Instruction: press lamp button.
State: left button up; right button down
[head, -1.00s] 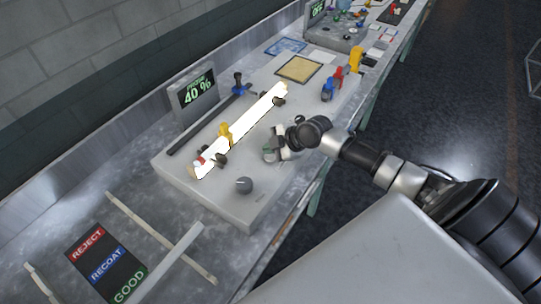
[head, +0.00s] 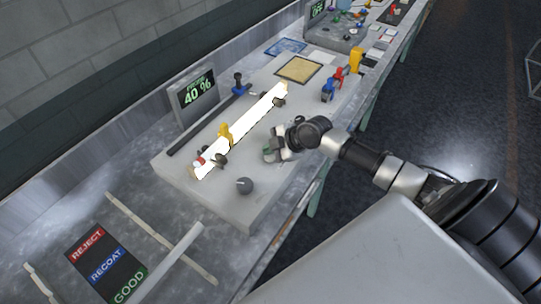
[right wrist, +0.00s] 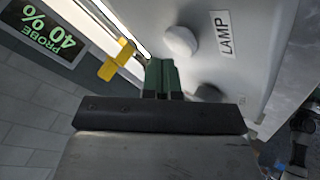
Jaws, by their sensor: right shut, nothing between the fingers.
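The lamp button is a round white cap (right wrist: 181,40) beside the LAMP label (right wrist: 225,35) on the pale console top. In the right wrist view my right gripper (right wrist: 161,72) has its green fingertips closed together just short of the button, with a small gap in the picture. I cannot tell whether they touch. In the head view the right gripper (head: 268,153) hangs low over the console's (head: 215,205) front part, and I cannot make out the button there. The long tube (head: 250,125) on the console glows white. My left gripper is not in view.
A dark grey knob (head: 244,186) sits near the console's front corner. A probe display (head: 197,92) reading 40 % stands behind. Yellow (head: 225,132) and blue (head: 238,84) fixtures stand by the tube. A REJECT/RECOAT/GOOD board (head: 108,262) lies at the lower left.

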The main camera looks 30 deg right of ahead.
aim_at(270, 158)
dwell(0.6)
jog(key=shift+f+b, duration=0.4)
jog(key=shift+b, duration=0.05)
jog(key=shift+f, duration=0.3)
dwell(0.3)
jog(key=shift+r, duration=0.75)
jog(key=shift+p, duration=0.3)
notch_tip(270, 158, up, 6)
jog(key=p, duration=0.4)
